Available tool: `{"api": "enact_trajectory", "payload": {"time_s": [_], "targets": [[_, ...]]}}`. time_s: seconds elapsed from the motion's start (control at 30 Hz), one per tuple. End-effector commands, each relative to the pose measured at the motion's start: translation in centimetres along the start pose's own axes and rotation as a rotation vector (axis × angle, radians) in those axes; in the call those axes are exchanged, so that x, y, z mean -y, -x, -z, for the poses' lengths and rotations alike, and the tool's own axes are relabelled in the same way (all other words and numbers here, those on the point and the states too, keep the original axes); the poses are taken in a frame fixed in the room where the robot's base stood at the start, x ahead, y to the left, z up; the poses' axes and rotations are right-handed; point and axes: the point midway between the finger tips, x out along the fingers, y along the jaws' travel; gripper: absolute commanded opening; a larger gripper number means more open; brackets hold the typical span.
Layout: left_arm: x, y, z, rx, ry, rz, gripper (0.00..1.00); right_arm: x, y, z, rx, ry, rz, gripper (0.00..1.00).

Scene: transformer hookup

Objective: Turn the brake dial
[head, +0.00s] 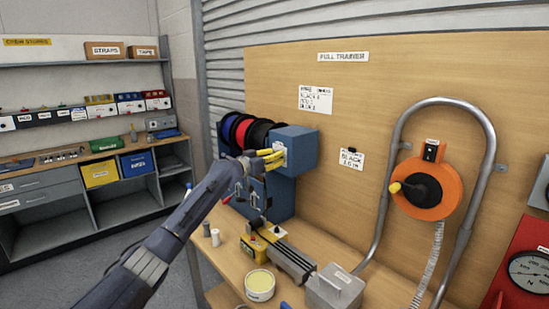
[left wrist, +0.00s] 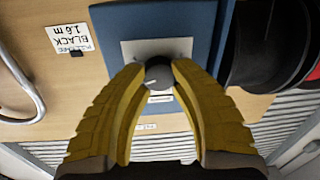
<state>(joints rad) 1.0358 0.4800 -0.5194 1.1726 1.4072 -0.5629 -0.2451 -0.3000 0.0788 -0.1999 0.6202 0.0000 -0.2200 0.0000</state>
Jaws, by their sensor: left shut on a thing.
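The brake dial (left wrist: 157,74) is a small dark grey round knob on a pale plate (left wrist: 182,47) on the face of a blue box (head: 303,148). The blue box also shows in the left wrist view (left wrist: 108,20). My left gripper (head: 278,157) has yellow ribbed fingers that reach the box's front face. In the left wrist view the left gripper (left wrist: 158,80) is shut on the dial, one fingertip on each side. In the head view the fingers hide the dial. My right gripper is in neither view.
Black, red and blue spools (head: 243,133) sit just left of the box. Below on the bench are a yellow-and-black device (head: 255,247), a round tub (head: 260,284) and a grey metal block (head: 334,289). An orange reel (head: 427,188) hangs on the board inside a bent metal tube (head: 386,190).

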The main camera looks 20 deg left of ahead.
Motion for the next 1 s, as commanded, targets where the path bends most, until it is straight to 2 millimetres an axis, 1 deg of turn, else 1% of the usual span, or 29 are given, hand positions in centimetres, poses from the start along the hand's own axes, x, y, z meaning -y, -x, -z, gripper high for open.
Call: {"api": "enact_trajectory", "payload": {"time_s": [0.03,0.07,0.3,0.47,0.57,0.67,0.77,0.87,1.0], "targets": [[-0.1,0.0,0.2,-0.004,0.000,-0.001,0.00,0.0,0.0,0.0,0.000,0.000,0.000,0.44],[-0.1,0.0,0.2,-0.004,0.000,-0.001,0.27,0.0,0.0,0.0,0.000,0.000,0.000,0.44],[-0.1,0.0,0.2,-0.003,-0.001,-0.001,0.55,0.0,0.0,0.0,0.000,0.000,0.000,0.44],[0.0,0.0,0.1,-0.002,-0.001,0.000,0.56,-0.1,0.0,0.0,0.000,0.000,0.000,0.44],[0.0,0.0,0.1,-0.002,-0.001,0.000,0.56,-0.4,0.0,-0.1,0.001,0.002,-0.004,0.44],[0.0,0.4,0.1,-0.002,-0.002,-0.001,0.56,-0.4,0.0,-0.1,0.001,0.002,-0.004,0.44],[0.1,1.2,0.1,-0.002,-0.003,0.001,0.56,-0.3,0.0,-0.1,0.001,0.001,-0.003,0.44],[0.1,2.5,0.0,-0.002,-0.004,0.000,0.56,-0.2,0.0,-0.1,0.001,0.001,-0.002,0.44],[0.1,4.8,0.0,-0.002,-0.004,0.001,0.56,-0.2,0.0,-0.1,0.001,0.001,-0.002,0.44]]}}
